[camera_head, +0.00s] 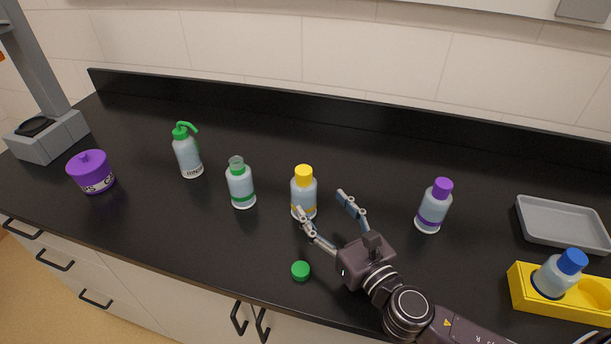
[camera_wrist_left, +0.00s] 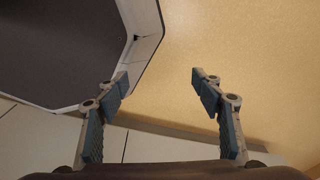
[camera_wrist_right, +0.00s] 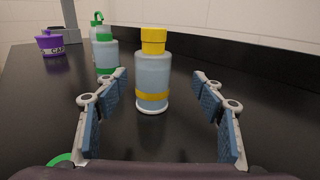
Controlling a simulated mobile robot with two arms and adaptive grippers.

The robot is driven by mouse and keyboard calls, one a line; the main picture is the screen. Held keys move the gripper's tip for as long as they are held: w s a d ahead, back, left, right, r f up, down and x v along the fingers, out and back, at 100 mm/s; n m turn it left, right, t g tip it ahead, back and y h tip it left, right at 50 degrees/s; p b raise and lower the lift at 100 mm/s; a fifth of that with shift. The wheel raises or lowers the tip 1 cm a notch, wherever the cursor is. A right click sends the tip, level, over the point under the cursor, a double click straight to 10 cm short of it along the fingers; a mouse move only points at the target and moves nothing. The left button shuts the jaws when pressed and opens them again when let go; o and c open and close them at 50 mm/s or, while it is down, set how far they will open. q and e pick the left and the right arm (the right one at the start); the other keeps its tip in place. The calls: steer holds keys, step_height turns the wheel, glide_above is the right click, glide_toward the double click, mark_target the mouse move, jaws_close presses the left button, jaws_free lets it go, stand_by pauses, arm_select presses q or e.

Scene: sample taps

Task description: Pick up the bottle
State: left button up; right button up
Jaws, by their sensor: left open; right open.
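Several bottles stand upright on the black counter. The yellow-capped bottle (camera_head: 304,190) is in the middle; in the right wrist view it (camera_wrist_right: 152,75) stands just beyond and between the fingertips. My right gripper (camera_head: 326,202) is open and empty in front of it, low over the counter. A green-banded bottle (camera_head: 240,186) without a cap stands to its left. A purple-capped bottle (camera_head: 433,207) stands to the right. A blue-capped bottle (camera_head: 558,275) sits in a yellow holder. My left gripper (camera_wrist_left: 160,76) is open and empty over the floor, outside the head view.
A loose green cap (camera_head: 300,271) lies near the front edge. A green-topped wash bottle (camera_head: 187,153), a purple container (camera_head: 91,172) and a grey device (camera_head: 48,134) stand left. A grey tray (camera_head: 563,238) and the yellow holder (camera_head: 532,299) are at right. A raised ledge runs behind.

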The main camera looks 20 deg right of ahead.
mark_target(311, 193)
steer(key=shift+w+r, duration=0.1)
steer(key=shift+r, duration=0.05)
steer(key=shift+w+a+r+p, duration=0.2)
steer(key=shift+w+a+p, duration=0.1)
steer(key=shift+w, duration=0.25)
steer(key=shift+w+a+r+p, duration=0.2)
steer(key=shift+w+a+p, duration=0.1)
steer(key=shift+w, duration=0.2)
steer(key=shift+w+a+r+p, duration=0.1)
steer(key=shift+w+a+p, duration=0.15)
steer(key=shift+w, duration=0.4)
steer(key=shift+w+a+r+p, duration=0.15)
steer(key=shift+w+p, duration=0.15)
steer(key=shift+w, duration=0.3)
steer(key=shift+w+a+f, duration=0.15)
steer(key=shift+w+f, duration=0.05)
steer(key=shift+w, duration=0.4)
steer(key=shift+w+a+f, duration=0.1)
steer(key=shift+w+f, duration=0.05)
steer(key=shift+w, duration=0.4)
steer(key=shift+c, duration=0.8)
steer(key=shift+s, duration=0.1)
steer(key=c, duration=0.5)
arm_select(q)
steer(key=s+r, duration=0.2)
steer(key=s, duration=0.1)
steer(key=shift+a+r, duration=0.2)
steer(key=shift+a, duration=0.2)
arm_select(e)
steer(key=c, duration=0.8)
